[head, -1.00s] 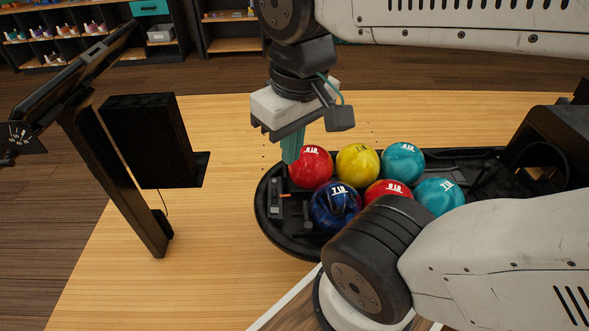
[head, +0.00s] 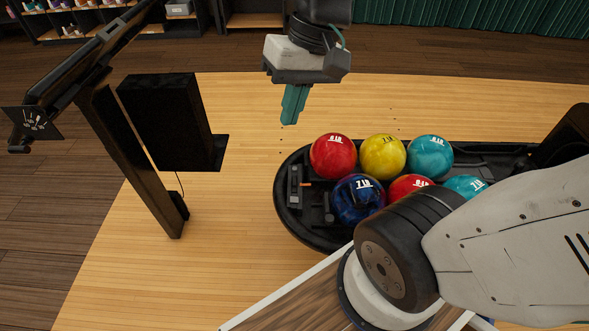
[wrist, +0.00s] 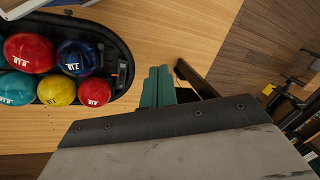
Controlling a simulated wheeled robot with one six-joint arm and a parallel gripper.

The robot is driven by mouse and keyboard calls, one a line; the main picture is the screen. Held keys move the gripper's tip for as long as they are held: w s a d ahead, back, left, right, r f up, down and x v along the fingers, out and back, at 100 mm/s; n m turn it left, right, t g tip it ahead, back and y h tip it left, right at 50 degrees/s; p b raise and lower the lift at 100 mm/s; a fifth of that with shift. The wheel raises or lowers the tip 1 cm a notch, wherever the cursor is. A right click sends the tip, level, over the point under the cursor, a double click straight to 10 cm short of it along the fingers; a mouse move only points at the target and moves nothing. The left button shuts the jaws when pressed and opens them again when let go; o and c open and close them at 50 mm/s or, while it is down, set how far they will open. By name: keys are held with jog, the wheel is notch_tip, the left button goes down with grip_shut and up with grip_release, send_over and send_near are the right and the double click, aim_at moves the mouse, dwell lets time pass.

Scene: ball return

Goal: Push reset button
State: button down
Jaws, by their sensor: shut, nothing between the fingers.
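My gripper (head: 293,105) has two teal fingers held together, with nothing between them. It points down in the air above the wooden floor, to the upper left of the ball return (head: 285,222) in the head view. In the wrist view the teal fingers (wrist: 157,87) are closed side by side, with the ball return (wrist: 118,45) to their left. I cannot make out a reset button for certain in either view. A small dark fitting with an orange mark (head: 304,184) sits at the near left end of the ball return.
Several balls lie in the return, among them a red ball (head: 333,156), a yellow ball (head: 382,157) and a dark blue ball (head: 357,201). A black stand with a panel (head: 167,122) rises to the left. The floor between stand and return is clear.

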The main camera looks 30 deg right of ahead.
jog(key=w+f+m+t+y, duration=0.2)
jog(key=w+f+m+y, duration=0.15)
jog(key=w, duration=0.95)
jog(key=w+f+m+t+y, duration=0.1)
jog(key=w+f+m+y, duration=0.25)
jog(key=w, duration=0.95)
jog(key=w+d+f+m+t+h, duration=0.1)
jog(key=w+d+f+m+t, duration=0.25)
jog(key=w+f, duration=0.35)
jog(key=m+t+h, duration=0.2)
jog(key=m+h, duration=0.6)
jog(key=m, duration=0.6)
send_over(297, 170)
notch_tip(297, 170, down, 40)
jog(key=shift+a+r, duration=0.15)
jog(key=shift+r, duration=0.05)
jog(key=shift+f, duration=4.4)
